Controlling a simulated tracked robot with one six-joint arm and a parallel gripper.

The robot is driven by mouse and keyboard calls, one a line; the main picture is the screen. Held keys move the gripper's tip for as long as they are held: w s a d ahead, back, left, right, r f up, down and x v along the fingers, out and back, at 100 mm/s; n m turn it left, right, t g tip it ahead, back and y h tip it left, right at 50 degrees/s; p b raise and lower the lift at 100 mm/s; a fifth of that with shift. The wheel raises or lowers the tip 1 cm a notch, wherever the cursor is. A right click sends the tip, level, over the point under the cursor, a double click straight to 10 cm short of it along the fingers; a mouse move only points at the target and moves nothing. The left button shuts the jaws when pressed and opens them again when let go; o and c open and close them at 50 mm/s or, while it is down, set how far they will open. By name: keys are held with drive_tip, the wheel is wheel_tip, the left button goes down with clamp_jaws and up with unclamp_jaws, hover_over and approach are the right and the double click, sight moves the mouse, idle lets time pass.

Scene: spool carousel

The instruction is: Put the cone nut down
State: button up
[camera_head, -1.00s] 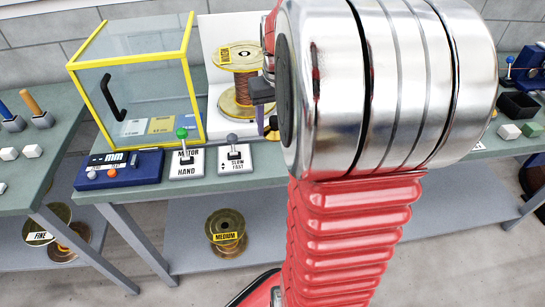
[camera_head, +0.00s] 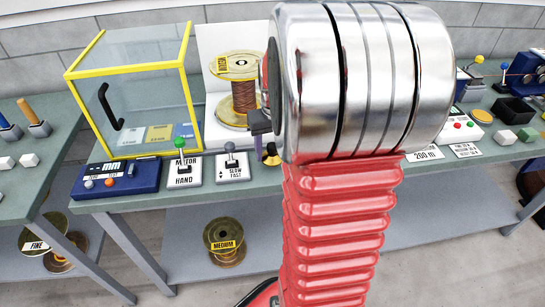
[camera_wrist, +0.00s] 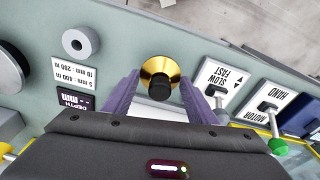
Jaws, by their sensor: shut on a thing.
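The cone nut (camera_wrist: 160,72) is brass with a black knob, between the two purple fingers of my gripper (camera_wrist: 158,88) in the wrist view. My gripper is shut on it. In the head view the cone nut (camera_head: 272,160) shows just below my gripper (camera_head: 261,135), right of the slow/fast switch (camera_head: 232,165) and near the bench's front edge. My arm hides part of this area. I cannot tell whether the nut touches the bench top.
A copper-wire spool (camera_head: 240,85) stands at the back of the bench (camera_head: 130,203). In the wrist view, a grey ring (camera_wrist: 81,43) lies beside the nut.

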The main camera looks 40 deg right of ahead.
sight(272, 157)
drive_tip(key=shift+f, duration=1.65)
drive_tip(key=shift+f, duration=0.1)
drive_tip(key=o, duration=1.2)
drive_tip(key=shift+c, duration=0.2)
wheel_tip(272, 157, up, 12)
drive_tip(key=s, duration=0.1)
drive_tip(key=shift+s+a, duration=0.15)
drive_tip(key=shift+a, duration=0.2)
